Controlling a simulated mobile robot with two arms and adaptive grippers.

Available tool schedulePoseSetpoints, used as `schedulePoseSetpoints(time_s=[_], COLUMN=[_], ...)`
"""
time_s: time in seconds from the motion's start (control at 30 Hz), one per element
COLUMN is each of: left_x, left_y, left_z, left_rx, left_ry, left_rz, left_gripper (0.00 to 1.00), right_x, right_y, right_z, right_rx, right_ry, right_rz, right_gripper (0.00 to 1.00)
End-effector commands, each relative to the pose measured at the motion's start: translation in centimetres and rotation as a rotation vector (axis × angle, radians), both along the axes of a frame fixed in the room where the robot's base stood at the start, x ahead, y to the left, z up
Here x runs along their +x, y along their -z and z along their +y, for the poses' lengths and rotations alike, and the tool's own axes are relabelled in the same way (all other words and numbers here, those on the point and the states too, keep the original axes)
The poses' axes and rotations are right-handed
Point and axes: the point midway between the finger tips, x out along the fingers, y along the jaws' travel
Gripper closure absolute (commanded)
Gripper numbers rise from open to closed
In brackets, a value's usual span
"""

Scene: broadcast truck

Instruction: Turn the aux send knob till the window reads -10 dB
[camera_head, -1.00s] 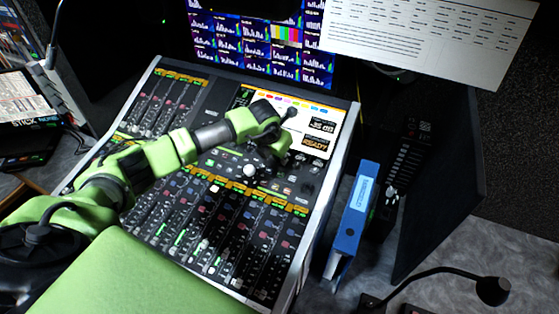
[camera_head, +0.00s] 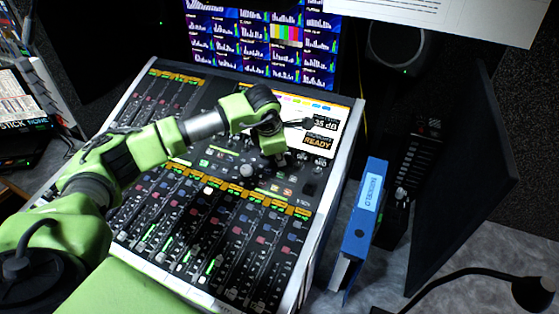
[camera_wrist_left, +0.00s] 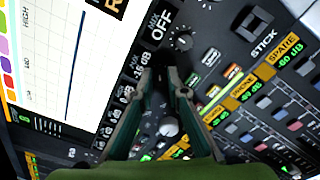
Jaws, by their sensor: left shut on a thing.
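My left gripper (camera_head: 279,158) points down at the knob area under the screen. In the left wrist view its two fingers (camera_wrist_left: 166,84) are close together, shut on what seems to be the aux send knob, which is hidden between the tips. Another dark knob (camera_wrist_left: 182,41) stands just beyond them. My right gripper is not in view.
A blue binder (camera_head: 362,215) stands right of the console. A gooseneck microphone (camera_head: 530,291) is at the lower right. The monitor wall (camera_head: 262,50) rises behind the console. Rows of faders and small buttons fill the console's front.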

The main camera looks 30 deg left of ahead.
Motion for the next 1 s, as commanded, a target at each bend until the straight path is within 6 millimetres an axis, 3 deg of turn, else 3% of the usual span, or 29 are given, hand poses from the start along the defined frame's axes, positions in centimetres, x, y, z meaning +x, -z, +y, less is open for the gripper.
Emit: schedulePoseSetpoints(time_s=[0.67, 0.7, 0.77, 1.0], left_x=[0.02, 0.02, 0.02, 0.01], left_y=[-0.08, -0.08, -0.08, -0.05], left_z=[-0.04, -0.04, -0.04, -0.03], left_rx=[0.023, 0.023, 0.023, 0.024], left_ry=[0.059, 0.059, 0.058, 0.057], left_rz=[0.0, 0.0, 0.0, 0.0], left_gripper=[1.0, 0.81, 0.7, 0.7], right_x=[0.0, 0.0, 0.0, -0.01], right_y=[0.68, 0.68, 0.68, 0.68], right_z=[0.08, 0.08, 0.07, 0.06], right_rx=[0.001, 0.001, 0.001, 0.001], right_ry=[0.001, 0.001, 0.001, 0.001], right_rz=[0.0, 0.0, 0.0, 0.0], right_gripper=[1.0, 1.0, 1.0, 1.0])
